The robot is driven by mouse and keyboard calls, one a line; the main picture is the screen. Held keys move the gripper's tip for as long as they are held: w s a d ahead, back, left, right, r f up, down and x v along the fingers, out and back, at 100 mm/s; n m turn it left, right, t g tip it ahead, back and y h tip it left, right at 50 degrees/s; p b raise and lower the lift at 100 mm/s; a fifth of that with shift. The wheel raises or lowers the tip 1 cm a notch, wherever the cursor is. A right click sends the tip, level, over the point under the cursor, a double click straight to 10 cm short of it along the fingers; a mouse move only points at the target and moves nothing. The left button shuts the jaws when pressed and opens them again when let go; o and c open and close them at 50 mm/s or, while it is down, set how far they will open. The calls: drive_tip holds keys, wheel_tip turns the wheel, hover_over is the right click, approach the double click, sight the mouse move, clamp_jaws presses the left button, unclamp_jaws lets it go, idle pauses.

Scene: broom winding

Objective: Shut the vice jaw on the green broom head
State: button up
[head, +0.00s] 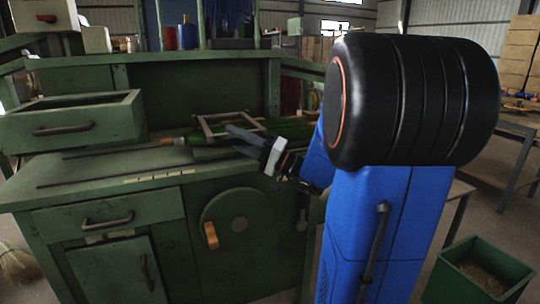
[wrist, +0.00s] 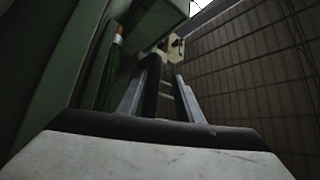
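My gripper (head: 243,142) reaches left over the bench top in the head view, its two grey fingers apart. In the wrist view the fingers (wrist: 160,82) are also spread, with a dark bar (wrist: 152,85) showing between them; I cannot tell whether they touch it. Dark green material (head: 252,127), seemingly the broom head, lies on the bench beside and behind the fingers, partly hidden by them. A pale grey frame (head: 212,125), perhaps the vice jaw, stands over it. A green piece with an orange tip (wrist: 118,38) shows left of the fingers in the wrist view.
The green workbench (head: 120,172) has a raised drawer box (head: 70,122) at its left. A round plate with a wooden handle (head: 211,235) is on its front. A green bin (head: 480,272) stands at the lower right. The left bench top holds thin rods and is mostly clear.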

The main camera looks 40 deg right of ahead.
drive_tip(key=v, duration=1.6)
drive_tip(key=shift+s+a, duration=0.1)
drive_tip(key=shift+a, duration=0.05)
drive_tip(key=s+a+f+n+g+y, duration=0.1)
drive_tip(key=a+f+g, duration=0.35)
drive_tip(key=a, duration=0.45)
drive_tip(key=s+a+f+n+g, duration=0.1)
drive_tip(key=a+f+g, duration=0.2)
drive_tip(key=a+g, duration=0.5)
drive_tip(key=s+a+f+n+g+h, duration=0.2)
drive_tip(key=s+a+f+g+h, duration=0.2)
drive_tip(key=s+a+f+h, duration=0.55)
drive_tip(key=s+d+r+n+t+h, duration=0.1)
drive_tip(key=s+d+n+t+h, duration=0.1)
drive_tip(key=d, duration=0.5)
drive_tip(key=shift+s+d+t+h, duration=0.35)
drive_tip(key=shift+t+h, duration=0.2)
drive_tip(key=shift+h, duration=0.6)
